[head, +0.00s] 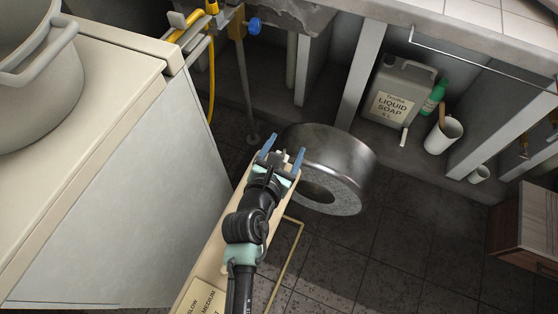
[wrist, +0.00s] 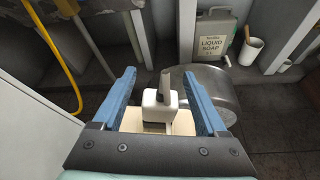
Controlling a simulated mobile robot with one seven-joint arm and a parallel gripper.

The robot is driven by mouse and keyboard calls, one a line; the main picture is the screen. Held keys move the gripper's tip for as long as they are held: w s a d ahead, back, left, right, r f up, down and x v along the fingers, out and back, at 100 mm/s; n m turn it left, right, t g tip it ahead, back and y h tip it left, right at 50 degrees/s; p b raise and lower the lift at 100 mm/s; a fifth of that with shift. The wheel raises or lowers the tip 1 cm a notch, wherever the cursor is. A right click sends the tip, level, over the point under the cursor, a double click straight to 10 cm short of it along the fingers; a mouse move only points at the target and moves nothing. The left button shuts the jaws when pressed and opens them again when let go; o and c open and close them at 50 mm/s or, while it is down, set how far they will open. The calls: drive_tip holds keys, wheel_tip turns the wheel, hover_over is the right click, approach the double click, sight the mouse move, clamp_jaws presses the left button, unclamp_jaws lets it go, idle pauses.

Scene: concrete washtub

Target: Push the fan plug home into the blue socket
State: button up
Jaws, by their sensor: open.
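My gripper (head: 283,148) is open, its two blue fingers spread apart over the far end of a narrow cream panel. In the wrist view a white block with a grey stem (wrist: 160,104), which looks like the fan plug, stands between the fingers (wrist: 158,75) with a gap on each side. It sits at the cream surface (wrist: 158,127); its lower part is hidden by the gripper body. In the head view only a small pale part of it shows between the fingers.
A metal drum (head: 335,150) lies just right of my gripper. A large cream cabinet (head: 120,170) with a pot (head: 35,80) stands left. A soap jug (head: 395,100) and white cup (head: 442,135) stand back right.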

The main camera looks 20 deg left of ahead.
drive_tip(key=shift+c, duration=0.3)
clamp_jaws()
